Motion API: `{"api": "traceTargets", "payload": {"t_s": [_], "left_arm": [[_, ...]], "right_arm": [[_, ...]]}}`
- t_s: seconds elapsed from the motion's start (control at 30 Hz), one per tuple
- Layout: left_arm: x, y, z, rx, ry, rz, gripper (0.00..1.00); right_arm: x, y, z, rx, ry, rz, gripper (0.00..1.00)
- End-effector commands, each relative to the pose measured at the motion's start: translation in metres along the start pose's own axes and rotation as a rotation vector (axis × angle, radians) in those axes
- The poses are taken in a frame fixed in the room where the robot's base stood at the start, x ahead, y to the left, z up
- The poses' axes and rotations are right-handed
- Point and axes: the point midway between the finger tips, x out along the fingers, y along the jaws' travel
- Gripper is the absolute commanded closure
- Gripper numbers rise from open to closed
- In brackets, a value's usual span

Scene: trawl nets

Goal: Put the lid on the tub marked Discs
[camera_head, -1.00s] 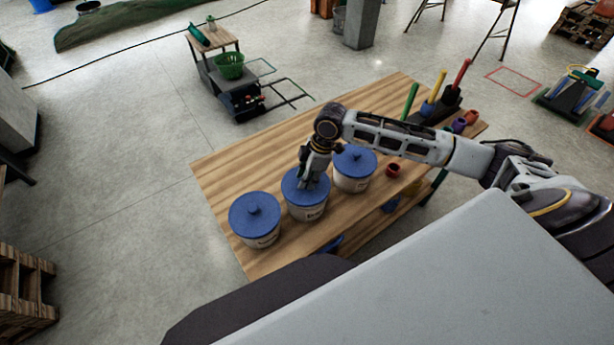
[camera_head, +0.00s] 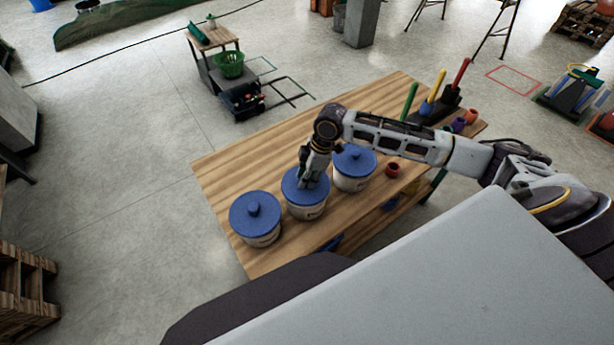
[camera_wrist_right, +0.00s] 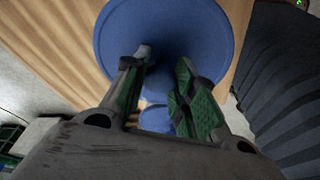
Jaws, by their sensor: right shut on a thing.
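Three white tubs stand in a row on the wooden table (camera_head: 225,170), each with a blue lid on top. My right gripper (camera_head: 306,184) reaches down onto the middle blue lid (camera_head: 294,192) and is shut on its knob. That lid sits on the middle tub (camera_head: 308,212), whose dark label is too small to read. In the right wrist view the fingers (camera_wrist_right: 158,85) close in over the blue lid (camera_wrist_right: 190,25). The left tub (camera_head: 262,240) and the right tub (camera_head: 352,184) also have lids on. My left gripper is not in view.
A red ring-shaped piece (camera_head: 393,169) lies right of the tubs. A dark rack (camera_head: 445,104) with green, yellow and red posts stands at the table's far right. The table's left back part is clear. A trolley (camera_head: 240,95) stands on the floor behind.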

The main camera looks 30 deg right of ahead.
Motion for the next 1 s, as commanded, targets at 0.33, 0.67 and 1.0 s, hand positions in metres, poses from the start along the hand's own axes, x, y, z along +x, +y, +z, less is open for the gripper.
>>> {"api": "traceTargets", "payload": {"t_s": [0.33, 0.67, 1.0], "left_arm": [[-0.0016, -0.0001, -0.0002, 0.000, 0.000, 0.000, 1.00], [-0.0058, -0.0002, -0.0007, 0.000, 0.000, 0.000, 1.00], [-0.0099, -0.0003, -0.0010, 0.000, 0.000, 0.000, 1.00]], "right_arm": [[-0.0005, 0.0000, -0.0002, 0.000, 0.000, 0.000, 0.89], [-0.0007, -0.0002, -0.0003, 0.000, 0.000, 0.000, 0.89], [-0.0007, -0.0002, -0.0004, 0.000, 0.001, 0.000, 0.90]]}}
